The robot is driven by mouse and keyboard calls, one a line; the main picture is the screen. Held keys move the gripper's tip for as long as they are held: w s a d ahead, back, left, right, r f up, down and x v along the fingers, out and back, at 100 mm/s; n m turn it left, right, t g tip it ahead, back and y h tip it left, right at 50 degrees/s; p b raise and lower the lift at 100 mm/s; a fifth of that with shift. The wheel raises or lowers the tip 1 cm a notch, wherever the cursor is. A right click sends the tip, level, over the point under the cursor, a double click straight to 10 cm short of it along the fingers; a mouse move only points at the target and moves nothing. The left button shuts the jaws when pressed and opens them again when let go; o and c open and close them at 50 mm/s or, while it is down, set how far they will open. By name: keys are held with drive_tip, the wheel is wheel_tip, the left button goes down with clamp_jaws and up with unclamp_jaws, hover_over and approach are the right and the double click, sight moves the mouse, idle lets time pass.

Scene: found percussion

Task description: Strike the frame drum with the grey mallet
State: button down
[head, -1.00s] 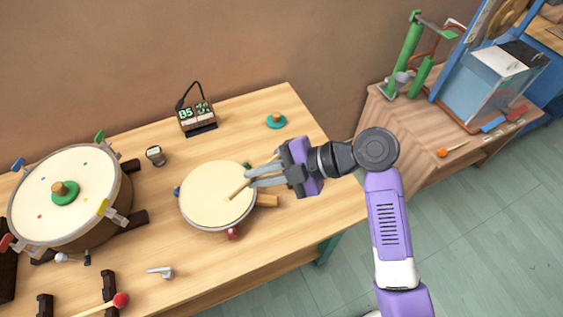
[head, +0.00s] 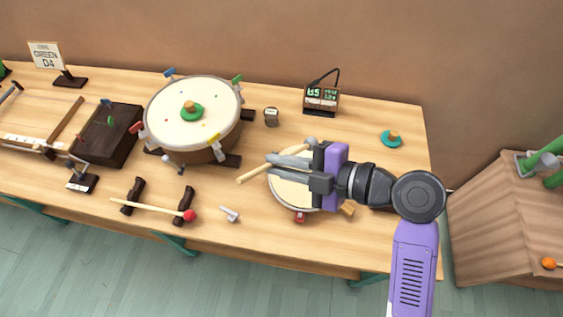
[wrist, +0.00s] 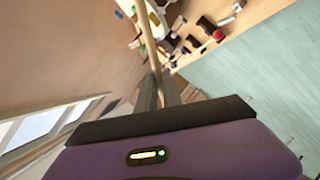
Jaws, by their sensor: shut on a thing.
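My gripper (head: 270,164) is shut on a pale wooden stick (head: 249,176), which looks like the mallet's handle. The stick slants across the fingers, its bare end pointing down-left. A grey piece (head: 311,141) behind the gripper may be the mallet's head; I cannot tell for sure. The small shallow drum, seemingly the frame drum (head: 289,193), lies on the table under the gripper, which hides part of its cream skin. I see no contact between stick and skin. In the wrist view the stick (wrist: 145,42) runs upward from the fingers.
A large drum (head: 180,122) with a green disc (head: 191,111) stands left. A red-headed mallet (head: 150,208) rests on dark stands. A small grey metal piece (head: 230,214) lies near the front edge. A digital display (head: 321,98) and teal disc (head: 391,139) stand behind.

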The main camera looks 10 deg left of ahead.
drive_tip(key=shift+f+b, duration=0.15)
drive_tip(key=shift+b, duration=0.4)
wheel_tip(320, 180, down, 5)
drive_tip(key=b, duration=0.5)
wheel_tip(320, 180, down, 6)
drive_tip(key=w+d+f+m+b, duration=0.1)
drive_tip(key=w+b, duration=0.1)
drive_tip(key=b, duration=0.4)
wheel_tip(320, 180, up, 7)
drive_tip(key=p, duration=0.2)
drive_tip(key=shift+m+g+y+p, duration=0.3)
drive_tip(key=shift+g, duration=0.1)
